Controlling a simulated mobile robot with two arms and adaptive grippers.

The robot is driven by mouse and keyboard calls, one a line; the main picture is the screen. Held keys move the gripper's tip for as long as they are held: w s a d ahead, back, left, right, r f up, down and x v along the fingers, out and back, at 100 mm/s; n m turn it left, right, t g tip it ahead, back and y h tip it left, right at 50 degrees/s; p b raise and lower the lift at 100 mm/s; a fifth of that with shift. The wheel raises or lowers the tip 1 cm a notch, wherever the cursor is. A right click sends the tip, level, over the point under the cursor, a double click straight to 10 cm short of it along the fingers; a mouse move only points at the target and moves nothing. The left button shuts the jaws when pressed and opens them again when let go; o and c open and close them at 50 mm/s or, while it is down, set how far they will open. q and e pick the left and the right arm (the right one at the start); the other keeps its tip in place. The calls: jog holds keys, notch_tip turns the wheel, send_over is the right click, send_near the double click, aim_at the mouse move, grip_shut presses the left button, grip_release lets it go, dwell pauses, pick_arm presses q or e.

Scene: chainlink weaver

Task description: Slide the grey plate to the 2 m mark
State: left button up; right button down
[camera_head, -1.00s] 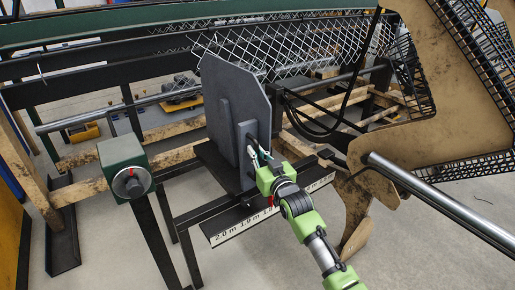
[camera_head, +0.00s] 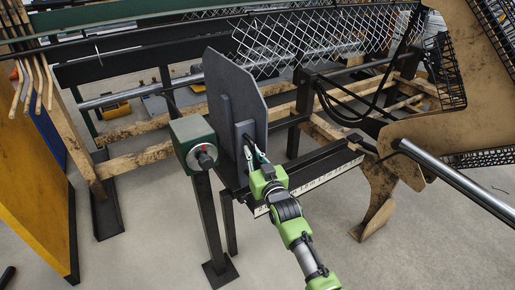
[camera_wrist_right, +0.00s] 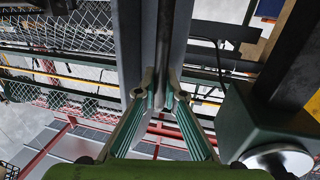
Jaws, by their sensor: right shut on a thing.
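The grey plate (camera_head: 222,85) stands upright near the left end of the dark rail. My right gripper (camera_head: 256,160) is shut on the upright bar at the plate's near side. In the right wrist view the green fingers (camera_wrist_right: 159,98) close on either side of this grey bar (camera_wrist_right: 163,45). The white metre scale (camera_head: 328,175) runs along the rail's front edge. My arm hides part of its left end, and its figures are too small to read surely. My left gripper is out of view.
A green box with a dial (camera_head: 193,138) on a black post stands just left of the plate, close to it. It also shows in the right wrist view (camera_wrist_right: 245,120). Wire mesh (camera_head: 300,42) and timber beams lie behind. A brown machine part (camera_head: 425,140) with a steel rod is at right.

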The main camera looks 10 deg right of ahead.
jog(key=shift+s+a+f, duration=0.1)
jog(key=shift+a+f, duration=0.05)
jog(key=shift+a, duration=0.2)
jog(key=c, duration=2.2)
grip_release()
jog(key=shift+o, duration=0.5)
jog(key=shift+a, duration=0.15)
jog(key=s+d, duration=0.2)
jog(key=s, duration=1)
jog(key=shift+w, duration=0.1)
